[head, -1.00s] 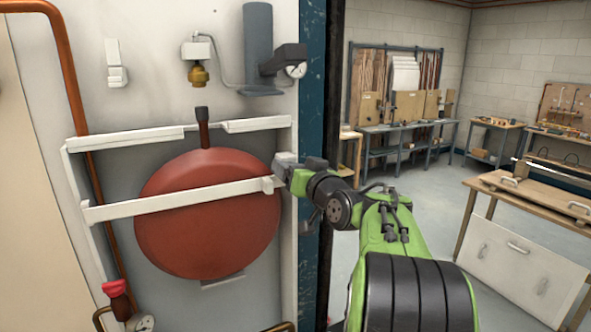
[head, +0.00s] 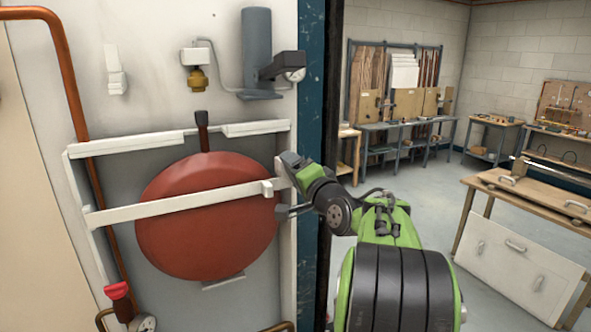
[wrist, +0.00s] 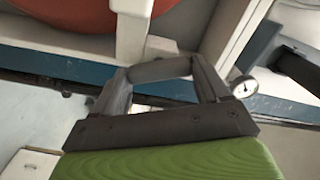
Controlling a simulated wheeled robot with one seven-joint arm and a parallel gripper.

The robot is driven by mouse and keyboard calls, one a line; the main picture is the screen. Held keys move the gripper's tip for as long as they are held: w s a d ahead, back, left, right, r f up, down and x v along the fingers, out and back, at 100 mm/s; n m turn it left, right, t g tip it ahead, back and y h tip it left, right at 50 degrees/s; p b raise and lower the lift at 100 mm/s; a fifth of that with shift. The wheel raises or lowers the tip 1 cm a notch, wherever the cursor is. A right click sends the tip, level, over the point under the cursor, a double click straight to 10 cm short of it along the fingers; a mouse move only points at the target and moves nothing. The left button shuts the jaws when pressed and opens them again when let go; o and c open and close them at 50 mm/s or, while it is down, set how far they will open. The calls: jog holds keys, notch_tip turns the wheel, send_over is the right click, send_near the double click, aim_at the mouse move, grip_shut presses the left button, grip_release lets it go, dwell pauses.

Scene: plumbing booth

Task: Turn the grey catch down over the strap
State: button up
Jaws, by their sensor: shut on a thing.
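The white strap (head: 170,206) runs across the front of the round red vessel (head: 205,240), sloping up to the right. It also shows at the top of the wrist view (wrist: 132,25). My gripper (head: 289,164) is at the strap's right end, by the frame's right post. In the wrist view the grey catch (wrist: 160,70) appears as a short bar between the fingertips, and my gripper is shut on it. The catch sits just beyond the strap's end, apart from its front face. In the head view my gripper mostly hides the catch, so its exact angle is unclear.
A white frame (head: 130,141) surrounds the vessel. A grey cylinder (head: 257,50) and a gauge (head: 294,75) are above my gripper. A copper pipe (head: 62,80) runs down the left. A blue post edge (head: 311,90) is close right; open floor lies beyond.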

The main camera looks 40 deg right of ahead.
jog(key=m+p, duration=0.1)
jog(key=m, duration=0.3)
jog(key=shift+f+m+p, duration=0.1)
jog(key=shift+m+p, duration=0.3)
dwell(0.4)
jog(key=o, duration=1.1)
jog(key=shift+c, duration=0.2)
jog(key=shift+s, duration=0.15)
jog(key=b+v, duration=0.3)
jog(key=v, duration=1.2)
jog(key=shift+s, duration=0.25)
jog(key=shift+a, duration=0.15)
